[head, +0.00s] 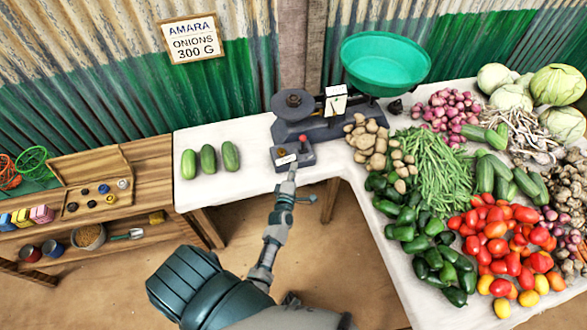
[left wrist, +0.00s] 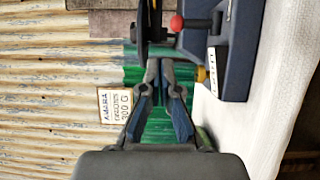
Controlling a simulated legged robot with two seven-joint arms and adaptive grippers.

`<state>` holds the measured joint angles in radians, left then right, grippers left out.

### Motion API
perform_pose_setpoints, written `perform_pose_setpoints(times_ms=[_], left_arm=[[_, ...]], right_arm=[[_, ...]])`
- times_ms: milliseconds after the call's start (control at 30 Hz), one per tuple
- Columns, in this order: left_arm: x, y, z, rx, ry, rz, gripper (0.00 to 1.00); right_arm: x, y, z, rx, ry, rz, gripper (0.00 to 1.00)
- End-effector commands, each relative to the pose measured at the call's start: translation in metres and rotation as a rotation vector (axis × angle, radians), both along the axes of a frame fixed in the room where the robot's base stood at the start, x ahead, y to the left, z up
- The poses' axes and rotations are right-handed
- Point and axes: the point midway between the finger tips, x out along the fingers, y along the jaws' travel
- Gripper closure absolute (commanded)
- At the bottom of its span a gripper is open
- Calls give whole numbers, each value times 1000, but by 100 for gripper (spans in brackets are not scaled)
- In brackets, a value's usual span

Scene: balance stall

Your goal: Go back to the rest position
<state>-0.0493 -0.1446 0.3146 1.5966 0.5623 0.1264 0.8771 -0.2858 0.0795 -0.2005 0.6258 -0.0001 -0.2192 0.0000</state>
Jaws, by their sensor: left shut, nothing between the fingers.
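My left gripper (head: 292,174) reaches up from the bottom of the head view, its tips at the near side of a small dark box with a red knob (head: 302,138). In the left wrist view my left gripper (left wrist: 165,68) has its two fingertips close together with nothing between them. The red knob (left wrist: 177,23) on its lever is just ahead and to the right there. I cannot tell whether the tips touch the box. My right gripper is not in view.
A balance scale with a green pan (head: 385,62) and dark weights (head: 293,104) stands behind the box. Three cucumbers (head: 208,158) lie left on the white table (head: 222,195). Vegetables crowd the right side. A wooden shelf (head: 140,155) is at left.

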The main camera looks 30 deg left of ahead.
Motion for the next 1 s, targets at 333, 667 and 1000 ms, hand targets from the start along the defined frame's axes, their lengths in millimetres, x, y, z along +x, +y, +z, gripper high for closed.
perform_pose_setpoints(times_ms=[333, 667, 1000], left_arm=[[-1, -1, 0, 0, 0, 0, 100], [-1, -7, -12, 18, 36, -17, 100], [-69, -98, -215, 412, 601, -380, 100]], right_arm=[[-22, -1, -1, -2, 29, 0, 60], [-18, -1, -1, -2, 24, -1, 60], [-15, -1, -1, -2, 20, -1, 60]])
